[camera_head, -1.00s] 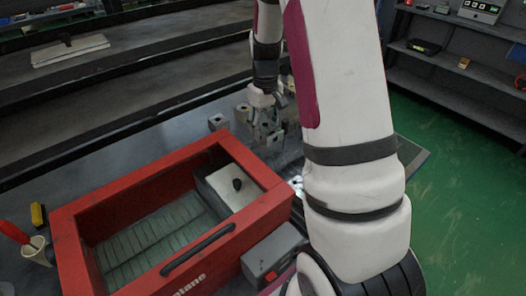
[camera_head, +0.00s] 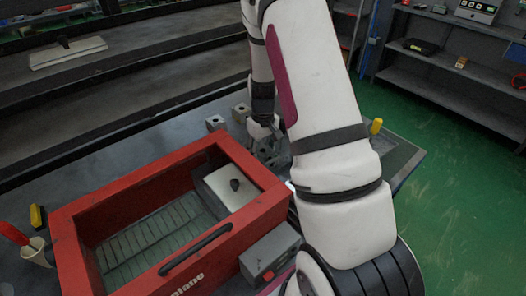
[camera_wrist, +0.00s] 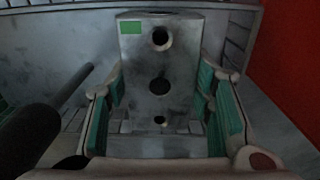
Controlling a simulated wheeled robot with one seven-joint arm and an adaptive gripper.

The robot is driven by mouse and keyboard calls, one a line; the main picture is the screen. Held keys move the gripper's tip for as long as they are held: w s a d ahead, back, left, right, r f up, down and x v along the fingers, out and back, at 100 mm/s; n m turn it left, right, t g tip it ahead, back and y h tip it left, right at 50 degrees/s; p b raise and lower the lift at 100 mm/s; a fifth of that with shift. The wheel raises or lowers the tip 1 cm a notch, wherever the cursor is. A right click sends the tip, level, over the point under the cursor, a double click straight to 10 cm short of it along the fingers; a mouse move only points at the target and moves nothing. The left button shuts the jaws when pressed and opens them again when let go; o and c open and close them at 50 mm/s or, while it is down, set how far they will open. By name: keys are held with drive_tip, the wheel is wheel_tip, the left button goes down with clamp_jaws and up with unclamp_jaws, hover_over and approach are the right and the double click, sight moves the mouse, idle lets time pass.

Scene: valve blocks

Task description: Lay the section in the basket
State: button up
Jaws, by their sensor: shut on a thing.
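My gripper (camera_wrist: 162,105) is shut on the section, a grey metal block (camera_wrist: 160,62) with dark round holes and a green label, held between teal finger pads in the wrist view. In the head view my gripper (camera_head: 270,145) is just behind the basket's right back corner, partly hidden by my arm; the section is hard to make out there. The red basket (camera_head: 255,218) has a ribbed grey floor and a black handle on its front wall. A pale plate with a black knob (camera_head: 234,185) fills its right end.
Two small grey blocks (camera_head: 215,123) stand on the table behind the basket. A grey box with a red button (camera_head: 268,255) stands at its front right. A cup with a red-handled tool (camera_head: 36,250) and a yellow-black item (camera_head: 38,216) are at left. The basket's left part is clear.

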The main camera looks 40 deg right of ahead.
sight(262, 150)
drive_tip(key=shift+f, duration=0.15)
drive_tip(key=o, duration=1.3)
wheel_tip(262, 150, up, 12)
drive_tip(key=r, duration=0.1)
drive_tip(key=s+a+r+t, duration=0.2)
drive_tip(key=s+a+r, duration=0.5)
drive_tip(key=a+r, duration=0.45)
drive_tip(key=s+a+r+t, duration=0.1)
drive_tip(key=s+a+r, duration=0.2)
drive_tip(key=s, duration=0.4)
drive_tip(key=s+a+r+t, duration=0.1)
drive_tip(key=s+a+r, duration=0.2)
drive_tip(key=s+a, duration=0.2)
drive_tip(key=shift+s+n+t+b, duration=0.35)
drive_tip(key=shift+s+n+t, duration=0.05)
drive_tip(key=shift+s, duration=1.35)
